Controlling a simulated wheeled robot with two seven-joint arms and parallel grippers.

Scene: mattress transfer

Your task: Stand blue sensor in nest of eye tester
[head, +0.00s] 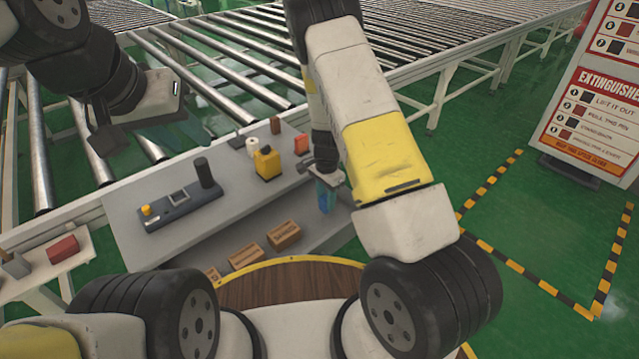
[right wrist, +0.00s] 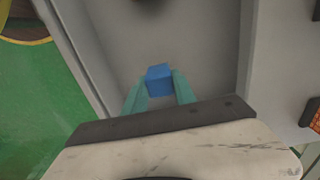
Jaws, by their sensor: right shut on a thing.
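The blue sensor (right wrist: 159,80) is a small blue block between the teal fingertips of my right gripper (right wrist: 159,90). The likely eye tester (head: 178,203) is a flat blue-grey device on the bench's left part, with a yellow knob, a small square recess and an upright black cylinder. My left gripper (head: 150,150) is open and empty above and behind the tester.
Brown cartons (head: 284,235) sit on the lower shelf. A roller conveyor (head: 235,95) runs behind. A red block (head: 62,249) lies at left.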

